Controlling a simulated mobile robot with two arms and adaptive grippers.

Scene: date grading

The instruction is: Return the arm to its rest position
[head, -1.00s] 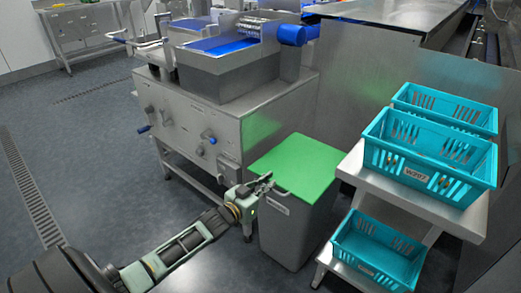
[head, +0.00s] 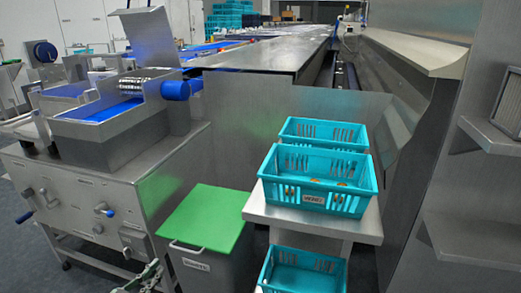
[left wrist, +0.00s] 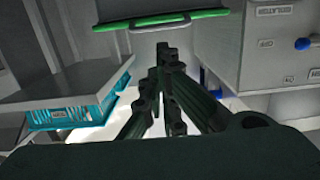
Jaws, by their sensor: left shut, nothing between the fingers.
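My left gripper (head: 146,277) shows at the bottom edge of the head view, in front of and to the left of the grey bin (head: 202,272) with the green lid (head: 207,217). Most of its arm is out of the frame. In the left wrist view my left gripper (left wrist: 163,48) has its fingertips together with nothing between them. Beyond the tips there, the bin's handle (left wrist: 160,20) and green lid edge (left wrist: 205,13) show; the tips look apart from the bin. My right gripper is in neither view.
A steel machine (head: 90,195) stands left of the bin. Right of it, a steel stand (head: 352,228) bears teal crates (head: 268,187), with another teal crate (head: 325,270) below. Steel shelves (head: 470,235) are at far right. Bare floor (head: 25,240) shows at lower left.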

